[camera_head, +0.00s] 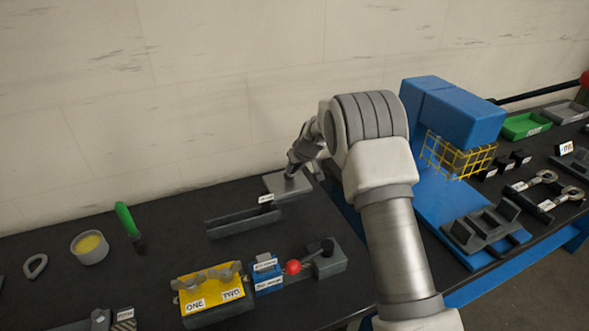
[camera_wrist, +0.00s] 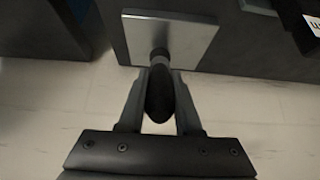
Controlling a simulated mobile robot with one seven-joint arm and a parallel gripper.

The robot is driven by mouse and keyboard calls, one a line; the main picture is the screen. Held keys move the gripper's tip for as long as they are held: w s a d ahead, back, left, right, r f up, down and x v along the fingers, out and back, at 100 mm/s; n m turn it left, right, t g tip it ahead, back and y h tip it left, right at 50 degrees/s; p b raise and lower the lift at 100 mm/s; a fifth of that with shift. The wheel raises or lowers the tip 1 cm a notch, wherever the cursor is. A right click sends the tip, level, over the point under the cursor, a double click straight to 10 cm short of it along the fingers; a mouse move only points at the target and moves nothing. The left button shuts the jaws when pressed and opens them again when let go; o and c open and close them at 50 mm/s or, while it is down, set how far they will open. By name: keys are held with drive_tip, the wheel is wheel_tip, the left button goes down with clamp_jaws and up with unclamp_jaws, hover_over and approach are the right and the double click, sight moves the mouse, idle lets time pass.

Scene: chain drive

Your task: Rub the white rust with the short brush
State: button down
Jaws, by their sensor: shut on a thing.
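My gripper (camera_head: 293,171) is at the back of the dark bench, by the wall. In the wrist view my gripper (camera_wrist: 160,92) is shut on a dark rounded knob (camera_wrist: 159,98). The knob joins a flat light-grey square plate (camera_wrist: 185,42), which also shows in the head view (camera_head: 278,185). I cannot tell whether the plate rests on the bench or is held just above it. A green-handled tool (camera_head: 127,221) with a dark end, possibly the short brush, lies at the left, away from my gripper. I cannot make out any white rust.
A long grey tray (camera_head: 235,227) is in front of the plate. A yellow block (camera_head: 215,290), a blue block (camera_head: 267,273) and a red-knobbed lever (camera_head: 293,267) stand nearer. A grey pot (camera_head: 88,257) is left. A blue press (camera_head: 455,110) with a yellow cage stands right.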

wheel_tip(320, 180, up, 3)
drive_tip(key=shift+s+f+p, duration=0.15)
drive_tip(key=shift+f+p, duration=0.05)
drive_tip(key=shift+p, duration=0.3)
drive_tip(key=shift+r+p, duration=1.05)
drive_tip(key=shift+r, duration=1.75)
